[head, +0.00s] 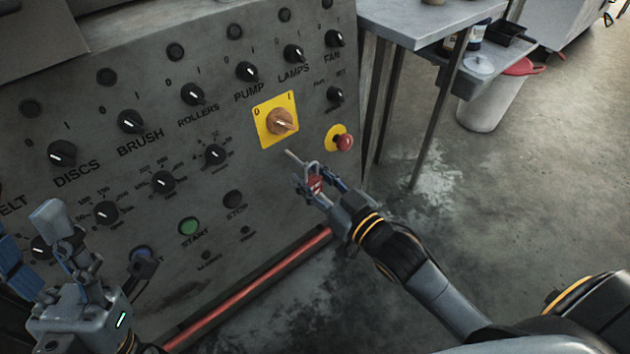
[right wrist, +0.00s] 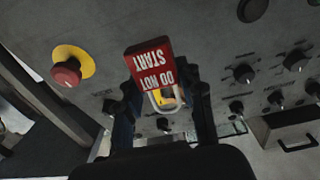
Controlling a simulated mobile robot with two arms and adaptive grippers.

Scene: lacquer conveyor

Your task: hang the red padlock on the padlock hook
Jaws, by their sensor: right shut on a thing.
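The red padlock (head: 316,184) is between the fingers of my right gripper (head: 318,186), which is shut on it in front of the panel. In the right wrist view the padlock (right wrist: 150,62) shows its "DO NOT START" label upside down, with its pale shackle (right wrist: 163,103) between the fingers. In the head view a short pale peg (head: 293,157), which looks like the padlock hook, shows just above the shackle, below the yellow switch plate. I cannot tell whether shackle and peg touch. My left gripper (head: 35,245) is open and empty at the left.
The grey control panel (head: 270,190) carries several black knobs, an orange switch on a yellow plate (head: 265,128) and a red emergency button (head: 345,142). A red rail (head: 270,285) runs along its bottom. A metal table (head: 400,25) and bin (head: 490,105) stand right.

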